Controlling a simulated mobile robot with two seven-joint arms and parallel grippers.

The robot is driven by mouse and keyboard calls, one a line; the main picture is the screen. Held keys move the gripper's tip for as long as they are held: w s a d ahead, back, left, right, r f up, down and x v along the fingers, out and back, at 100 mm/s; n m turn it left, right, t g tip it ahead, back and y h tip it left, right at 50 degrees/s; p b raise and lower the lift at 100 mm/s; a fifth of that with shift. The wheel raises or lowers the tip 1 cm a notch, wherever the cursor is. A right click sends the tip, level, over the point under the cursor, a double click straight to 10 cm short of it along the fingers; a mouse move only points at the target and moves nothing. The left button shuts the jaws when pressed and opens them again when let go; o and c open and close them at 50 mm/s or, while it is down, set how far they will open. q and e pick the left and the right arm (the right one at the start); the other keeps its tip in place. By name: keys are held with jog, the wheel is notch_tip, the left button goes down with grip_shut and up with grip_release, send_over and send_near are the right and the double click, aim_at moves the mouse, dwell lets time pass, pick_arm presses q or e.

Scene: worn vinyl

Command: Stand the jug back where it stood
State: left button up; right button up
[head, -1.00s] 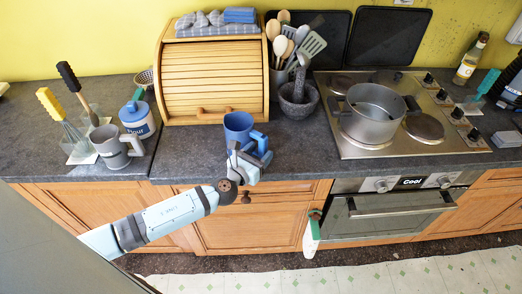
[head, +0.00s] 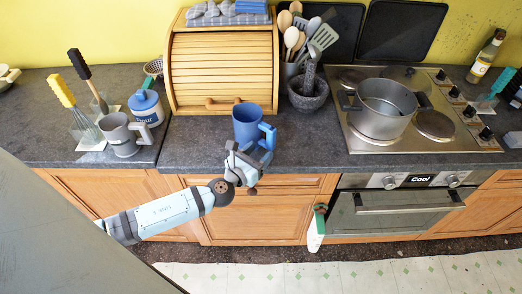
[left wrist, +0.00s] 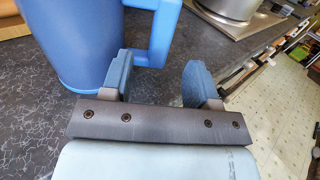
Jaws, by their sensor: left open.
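A blue jug (head: 246,124) stands upright on the dark worktop in front of the roll-top bread bin, its handle to the right. It also shows at the upper left of the left wrist view (left wrist: 85,45), with its handle (left wrist: 163,35) just beyond the fingertips. My left gripper (head: 248,154) is at the worktop's front edge, close to the jug's handle side. In the left wrist view its two blue fingers (left wrist: 158,68) are apart, with nothing gripped between them. My right gripper is not in view.
The bread bin (head: 222,70) stands behind the jug. A mortar (head: 308,92) and the hob with a steel pot (head: 382,110) are to the right. A grey mug (head: 118,138) and a flour jar (head: 146,108) are to the left. Bare worktop (head: 195,140) lies left of the jug.

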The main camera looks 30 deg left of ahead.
pick_arm(q)
jog(key=shift+s+a, duration=0.1)
jog(key=shift+s, duration=1)
jog(key=shift+s, duration=0.1)
jog(key=s+a+b, duration=0.1)
jog(key=s+b, duration=0.3)
jog(key=s, duration=0.9)
jog(key=shift+s+a, duration=0.2)
jog(key=shift+s, duration=0.05)
jog(key=shift+r, duration=0.1)
